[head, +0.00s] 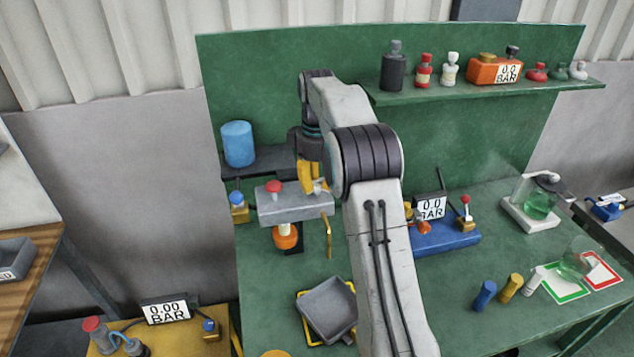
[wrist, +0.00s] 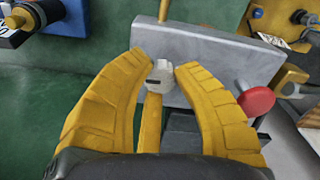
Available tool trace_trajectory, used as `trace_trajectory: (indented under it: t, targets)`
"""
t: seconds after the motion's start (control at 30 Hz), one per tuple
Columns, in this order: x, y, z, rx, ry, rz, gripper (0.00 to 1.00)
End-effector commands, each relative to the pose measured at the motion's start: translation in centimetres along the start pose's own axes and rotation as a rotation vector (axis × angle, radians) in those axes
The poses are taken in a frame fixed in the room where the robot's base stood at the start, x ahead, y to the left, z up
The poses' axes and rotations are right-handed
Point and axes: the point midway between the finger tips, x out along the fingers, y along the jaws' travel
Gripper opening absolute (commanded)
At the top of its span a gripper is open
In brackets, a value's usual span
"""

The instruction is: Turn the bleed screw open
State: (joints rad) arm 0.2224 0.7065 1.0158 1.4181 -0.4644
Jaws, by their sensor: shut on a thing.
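The bleed screw (wrist: 160,80) is a small pale cap with a dark slot. It sits between the yellow fingertips of my gripper (wrist: 164,68) in the wrist view, and the fingers are shut on it. In the head view the pale screw (head: 320,186) shows at the right end of a grey block (head: 300,207), with my yellow gripper (head: 310,176) coming down on it from above. A red knob (head: 273,187) stands on the left part of the block. How far the screw is turned cannot be told.
An orange bulb (head: 286,237) hangs below the block, and a yellow rod (head: 329,238) hangs at its right end. A grey tray (head: 328,308) lies below. A blue unit (head: 440,243) with a 0.0 BAR display (head: 431,207) stands right of my arm.

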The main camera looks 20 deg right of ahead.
Motion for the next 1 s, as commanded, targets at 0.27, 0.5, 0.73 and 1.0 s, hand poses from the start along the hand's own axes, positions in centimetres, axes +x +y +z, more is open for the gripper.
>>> trace_trajectory:
  t: [0.27, 0.5, 0.73, 1.0]
  targets:
    - [0.33, -0.09, 0.13, -0.021, -0.009, -0.005, 0.00]
    - [0.33, -0.09, 0.14, -0.020, -0.009, -0.005, 0.00]
    - [0.20, -0.06, 0.08, -0.019, -0.006, -0.003, 0.46]
    - [0.07, -0.03, 0.03, -0.019, -0.002, -0.001, 0.53]
